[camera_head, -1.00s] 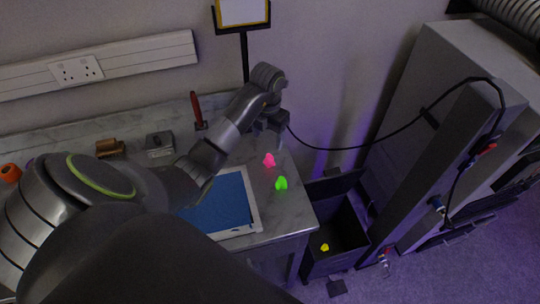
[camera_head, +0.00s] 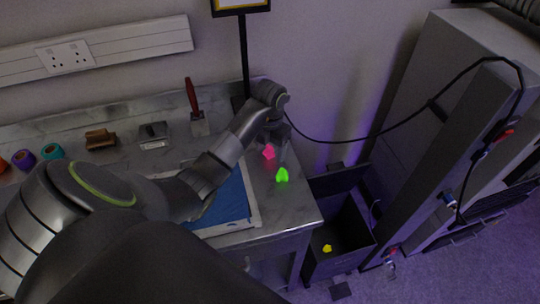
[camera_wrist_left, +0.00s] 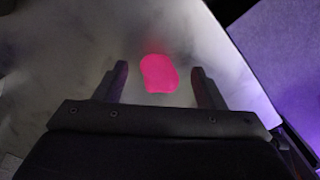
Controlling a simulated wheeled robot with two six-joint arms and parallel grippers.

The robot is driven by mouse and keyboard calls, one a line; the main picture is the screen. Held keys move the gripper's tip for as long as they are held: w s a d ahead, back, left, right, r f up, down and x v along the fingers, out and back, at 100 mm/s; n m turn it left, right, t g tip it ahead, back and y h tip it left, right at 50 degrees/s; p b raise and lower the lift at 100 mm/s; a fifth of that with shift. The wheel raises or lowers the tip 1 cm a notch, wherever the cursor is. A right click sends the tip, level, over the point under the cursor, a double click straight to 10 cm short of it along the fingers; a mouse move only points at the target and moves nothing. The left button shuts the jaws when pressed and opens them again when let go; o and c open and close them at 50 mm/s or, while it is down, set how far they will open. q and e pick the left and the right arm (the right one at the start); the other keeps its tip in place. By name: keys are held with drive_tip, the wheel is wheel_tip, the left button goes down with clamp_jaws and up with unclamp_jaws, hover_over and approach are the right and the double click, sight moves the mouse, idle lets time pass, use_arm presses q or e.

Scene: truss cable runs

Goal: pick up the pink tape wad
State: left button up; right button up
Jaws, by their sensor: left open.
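The pink tape wad (camera_head: 269,152) lies on the grey marbled worktop near its right end. In the left wrist view the pink wad (camera_wrist_left: 159,73) sits between and slightly beyond my two open fingertips, with worktop showing on both sides of it. My left gripper (camera_head: 276,148) points down at the wad in the head view, its fingers partly hidden by the wrist. It also shows in the left wrist view (camera_wrist_left: 160,80), open and empty. I cannot tell how high the fingertips are above the worktop. My right gripper is not in view.
A green wad (camera_head: 282,175) lies just in front of the pink one. A blue-topped white tray (camera_head: 222,208) is to the left. An open dark bin (camera_head: 318,262) holding a yellow wad (camera_head: 327,248) stands right of the worktop. A black stand (camera_head: 243,60) rises behind.

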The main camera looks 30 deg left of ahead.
use_arm(q)
drive_tip(key=shift+f, duration=0.25)
drive_tip(key=c, duration=1)
drive_tip(key=shift+c, duration=0.2)
drive_tip(key=shift+r, duration=0.1)
